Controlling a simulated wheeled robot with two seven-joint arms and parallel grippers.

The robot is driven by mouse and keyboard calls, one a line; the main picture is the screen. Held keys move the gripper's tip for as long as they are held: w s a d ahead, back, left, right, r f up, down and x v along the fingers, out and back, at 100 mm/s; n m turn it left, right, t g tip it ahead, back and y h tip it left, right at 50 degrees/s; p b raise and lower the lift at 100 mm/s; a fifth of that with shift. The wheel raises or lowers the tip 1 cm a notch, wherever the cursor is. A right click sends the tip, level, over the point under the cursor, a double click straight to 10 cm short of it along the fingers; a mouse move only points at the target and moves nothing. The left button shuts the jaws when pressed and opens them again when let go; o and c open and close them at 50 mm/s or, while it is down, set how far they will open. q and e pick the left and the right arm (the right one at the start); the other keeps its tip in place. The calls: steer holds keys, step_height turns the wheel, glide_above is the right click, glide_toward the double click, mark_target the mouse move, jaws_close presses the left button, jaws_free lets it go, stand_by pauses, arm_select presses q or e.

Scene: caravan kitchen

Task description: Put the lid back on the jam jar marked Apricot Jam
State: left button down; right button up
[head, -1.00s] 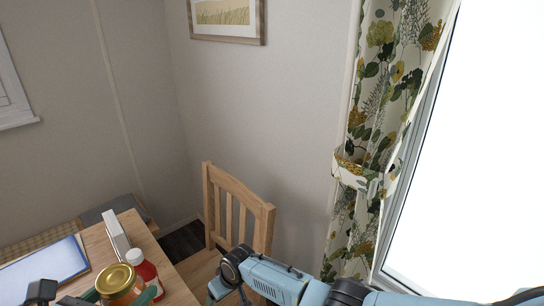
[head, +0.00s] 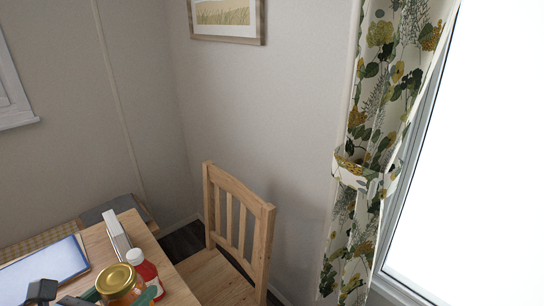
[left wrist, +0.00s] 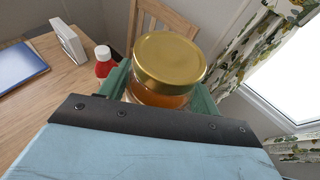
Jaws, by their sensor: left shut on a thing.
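A glass jar (head: 121,294) with orange contents stands upright between the fingers of my left gripper (head: 122,297). A gold lid (head: 117,278) sits over its mouth. In the left wrist view, the jar (left wrist: 158,97) is gripped between the green fingers of the gripper (left wrist: 168,84), and the gold lid (left wrist: 170,58) lies level on top. I cannot tell whether the lid is fully seated. No label shows, so I cannot read which jam this is. My right gripper is out of view.
A red bottle with a white cap (head: 147,272) stands close beside the jar on the wooden table (head: 171,290). A wooden chair (head: 240,215) stands beyond the table's right edge.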

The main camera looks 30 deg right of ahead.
arm_select(q)
steer(key=shift+r, duration=0.1)
steer(key=a+f+n+t+y, duration=0.1)
steer(key=a+n+t+y, duration=0.2)
steer(key=a+n+y, duration=0.5)
steer(key=a+y, duration=0.1)
steer(key=a, duration=0.6)
